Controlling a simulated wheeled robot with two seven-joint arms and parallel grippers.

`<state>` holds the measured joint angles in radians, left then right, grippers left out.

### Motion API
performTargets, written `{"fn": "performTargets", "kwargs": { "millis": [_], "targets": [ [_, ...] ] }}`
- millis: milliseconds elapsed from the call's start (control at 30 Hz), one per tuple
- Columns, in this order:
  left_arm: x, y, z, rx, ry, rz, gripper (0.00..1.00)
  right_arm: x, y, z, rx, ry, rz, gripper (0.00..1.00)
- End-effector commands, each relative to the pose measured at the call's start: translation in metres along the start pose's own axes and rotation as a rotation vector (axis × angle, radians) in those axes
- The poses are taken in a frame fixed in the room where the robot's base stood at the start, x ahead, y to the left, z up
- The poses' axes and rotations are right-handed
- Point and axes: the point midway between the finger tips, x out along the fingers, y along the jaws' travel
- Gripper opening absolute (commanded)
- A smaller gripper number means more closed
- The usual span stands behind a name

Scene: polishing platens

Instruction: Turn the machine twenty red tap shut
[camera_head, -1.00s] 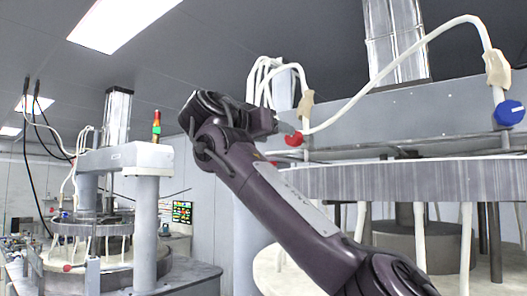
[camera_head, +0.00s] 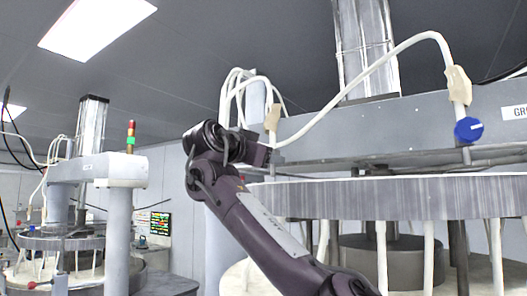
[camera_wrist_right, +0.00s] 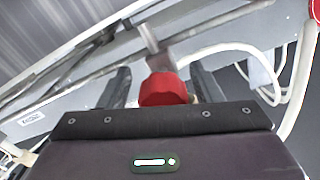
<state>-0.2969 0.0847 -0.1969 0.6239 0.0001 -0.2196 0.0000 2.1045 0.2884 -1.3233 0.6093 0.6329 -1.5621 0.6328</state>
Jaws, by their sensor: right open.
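The red tap (camera_wrist_right: 163,90) shows in the right wrist view on a thin pipe, between the two dark fingers of my right gripper (camera_wrist_right: 162,78). The fingers are apart, with gaps visible beside the tap, so the gripper is open around it. Whether either finger touches it cannot be told. In the head view my right gripper (camera_head: 264,156) is at the left end of the machine's grey beam (camera_head: 350,130), where it hides the red tap. Which machine number this is cannot be read. My left gripper is not in view.
A blue tap (camera_head: 468,130) hangs from a white hose on the beam's right. A large round platen (camera_head: 400,198) lies below the beam. Another red disc (camera_wrist_right: 316,9) shows at the wrist view's upper right edge, near white hoses (camera_wrist_right: 240,50). A second machine (camera_head: 98,170) stands left.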

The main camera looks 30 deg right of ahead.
Motion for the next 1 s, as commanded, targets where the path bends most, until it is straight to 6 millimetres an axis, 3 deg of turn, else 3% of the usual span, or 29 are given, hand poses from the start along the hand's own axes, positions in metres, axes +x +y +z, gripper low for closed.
{"fn": "performTargets", "kwargs": {
  "millis": [200, 533, 1000],
  "targets": [
    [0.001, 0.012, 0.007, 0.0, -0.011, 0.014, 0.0, 0.0, 0.0, 0.001, -0.001, 0.0, -0.001, 0.57],
    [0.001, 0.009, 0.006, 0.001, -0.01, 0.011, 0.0, 0.0, 0.0, 0.001, -0.001, 0.0, -0.001, 0.14],
    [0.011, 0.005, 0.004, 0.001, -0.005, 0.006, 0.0, -0.001, 0.001, 0.002, -0.134, 0.001, 0.0, 0.14]
  ]
}}
